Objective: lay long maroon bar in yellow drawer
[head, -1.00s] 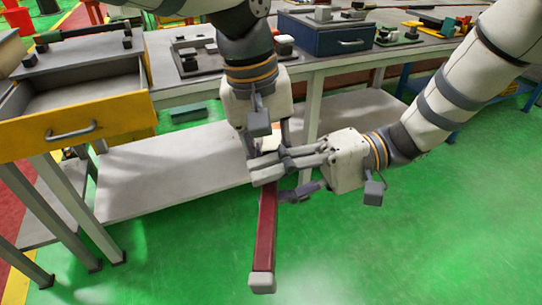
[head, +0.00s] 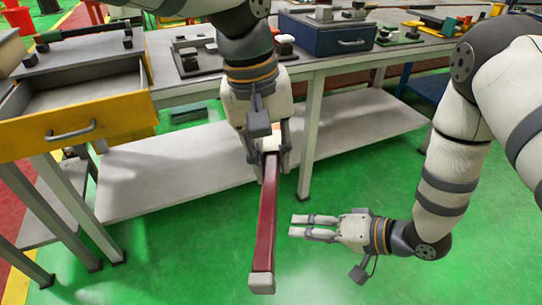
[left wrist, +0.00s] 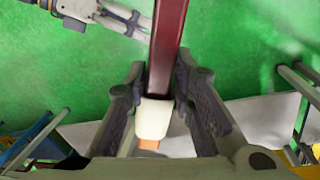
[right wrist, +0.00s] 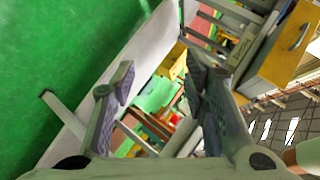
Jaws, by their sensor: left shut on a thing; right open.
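The long maroon bar (head: 266,215) has pale end caps. My left gripper (head: 268,160) is shut on its upper end, and the bar juts toward the camera over the green floor. In the left wrist view the bar (left wrist: 168,40) sits between the pads, near its white cap (left wrist: 153,119). My right gripper (head: 305,226) is open and empty, to the right of the bar and apart from it; its spread fingers show in the right wrist view (right wrist: 158,95). The yellow drawer (head: 80,128) is pulled open at the left, and the visible part of its inside looks empty.
A black-handled fixture (head: 85,45) stands on the table behind the drawer. A blue drawer box (head: 325,35) and several fixtures sit on the long bench. A lower shelf (head: 175,175) runs under the bench. Green floor is clear in front.

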